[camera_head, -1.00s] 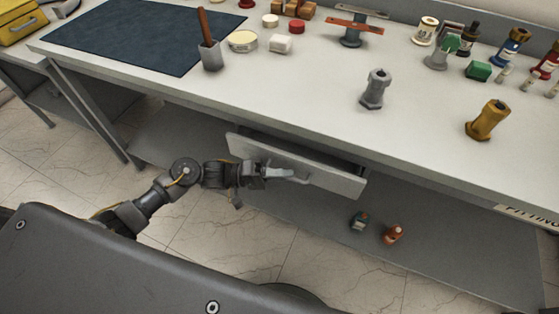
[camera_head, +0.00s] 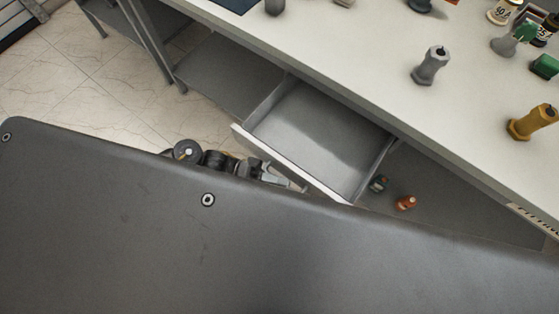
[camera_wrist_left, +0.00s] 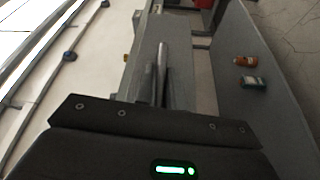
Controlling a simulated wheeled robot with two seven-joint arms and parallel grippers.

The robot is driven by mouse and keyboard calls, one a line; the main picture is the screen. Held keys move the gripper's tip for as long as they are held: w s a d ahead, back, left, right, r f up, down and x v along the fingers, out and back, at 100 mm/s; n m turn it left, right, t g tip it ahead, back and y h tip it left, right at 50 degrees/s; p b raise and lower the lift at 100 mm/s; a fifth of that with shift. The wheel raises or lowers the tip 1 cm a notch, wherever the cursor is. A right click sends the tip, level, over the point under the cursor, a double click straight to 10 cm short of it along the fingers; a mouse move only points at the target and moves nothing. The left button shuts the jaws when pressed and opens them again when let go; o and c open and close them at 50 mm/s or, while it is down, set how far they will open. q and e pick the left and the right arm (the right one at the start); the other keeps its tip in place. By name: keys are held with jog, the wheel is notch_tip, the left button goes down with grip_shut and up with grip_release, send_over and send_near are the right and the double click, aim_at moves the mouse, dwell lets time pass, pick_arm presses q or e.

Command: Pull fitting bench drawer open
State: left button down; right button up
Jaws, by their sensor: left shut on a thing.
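The fitting bench drawer (camera_head: 322,125) is pulled well out from under the bench top. Its grey inside looks empty. The lower part of its front is hidden behind my own dark body in the head view. My left gripper (camera_head: 283,178) is at the drawer's front, shut on the handle, which is mostly hidden in this view. The left wrist view shows the gripper fingers (camera_wrist_left: 155,85) close against the drawer front. My right gripper is not in view.
The bench top (camera_head: 370,60) carries a grey bushing (camera_head: 431,65), a yellow bushing (camera_head: 533,122) and several bottles. A lower shelf (camera_head: 440,195) holds an orange bottle (camera_head: 405,202) and a dark bottle (camera_head: 378,183). Tiled floor (camera_head: 70,90) is free at left.

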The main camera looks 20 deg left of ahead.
pick_arm(q)
jog(key=shift+s+a, duration=0.1)
jog(key=shift+s, duration=0.05)
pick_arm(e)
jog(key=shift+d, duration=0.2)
pick_arm(q)
jog(key=c, duration=1.5)
grip_release()
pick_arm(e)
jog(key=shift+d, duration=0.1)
pick_arm(q)
jog(key=a+b, duration=0.2)
jog(key=a, duration=0.8)
jog(key=shift+a+f, duration=0.4)
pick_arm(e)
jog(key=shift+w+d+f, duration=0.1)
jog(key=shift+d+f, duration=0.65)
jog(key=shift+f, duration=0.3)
pick_arm(q)
jog(key=shift+s, duration=0.1)
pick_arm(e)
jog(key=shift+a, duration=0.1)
